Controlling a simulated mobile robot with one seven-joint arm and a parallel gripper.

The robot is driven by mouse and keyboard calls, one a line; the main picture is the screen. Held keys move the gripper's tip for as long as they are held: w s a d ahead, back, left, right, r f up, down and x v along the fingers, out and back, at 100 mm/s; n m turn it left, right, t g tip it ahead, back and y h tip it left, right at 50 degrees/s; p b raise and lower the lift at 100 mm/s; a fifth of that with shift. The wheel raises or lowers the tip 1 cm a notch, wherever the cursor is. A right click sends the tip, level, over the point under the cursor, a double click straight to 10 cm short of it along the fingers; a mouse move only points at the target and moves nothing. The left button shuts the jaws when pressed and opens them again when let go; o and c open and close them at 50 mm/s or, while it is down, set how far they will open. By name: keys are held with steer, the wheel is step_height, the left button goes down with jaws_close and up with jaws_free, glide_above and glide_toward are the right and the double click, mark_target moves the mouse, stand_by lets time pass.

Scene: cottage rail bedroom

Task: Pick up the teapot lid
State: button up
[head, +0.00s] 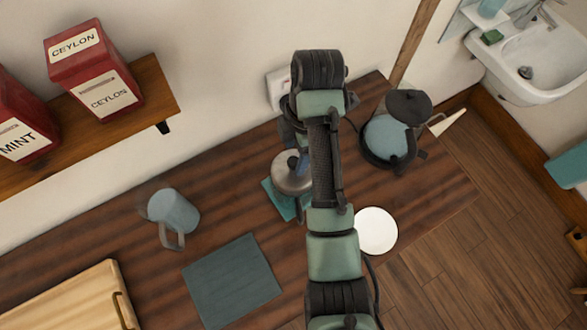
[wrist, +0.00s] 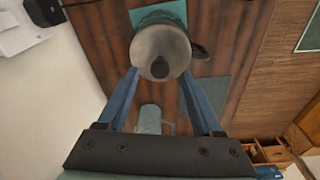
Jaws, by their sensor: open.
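A grey teapot with a round lid (wrist: 160,45) stands on a teal mat (wrist: 168,10) on the wooden counter. The lid's black knob (wrist: 160,67) points up toward the wrist camera. The teapot also shows in the head view (head: 296,183), partly hidden by my arm. My gripper (wrist: 160,74) is open, with one blue finger on each side of the knob in the wrist view. The fingers look empty. I cannot tell how high they are above the lid or whether they touch it.
A blue-grey mug (head: 174,214), a dark slate mat (head: 232,280) and a wooden board (head: 75,300) lie to the left. A dark kettle-like vessel (head: 388,138) and a white disc (head: 376,231) are to the right. Red tins (head: 95,75) stand on a wall shelf (head: 155,92).

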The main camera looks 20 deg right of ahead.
mark_target(294, 161)
step_height(294, 161, down, 2)
steer(key=shift+a+f+b, duration=0.15)
steer(key=shift+b, duration=0.2)
steer(key=shift+a+f+p, duration=0.1)
steer(key=shift+f+p, duration=0.45)
steer(key=shift+f, duration=0.3)
jaws_close()
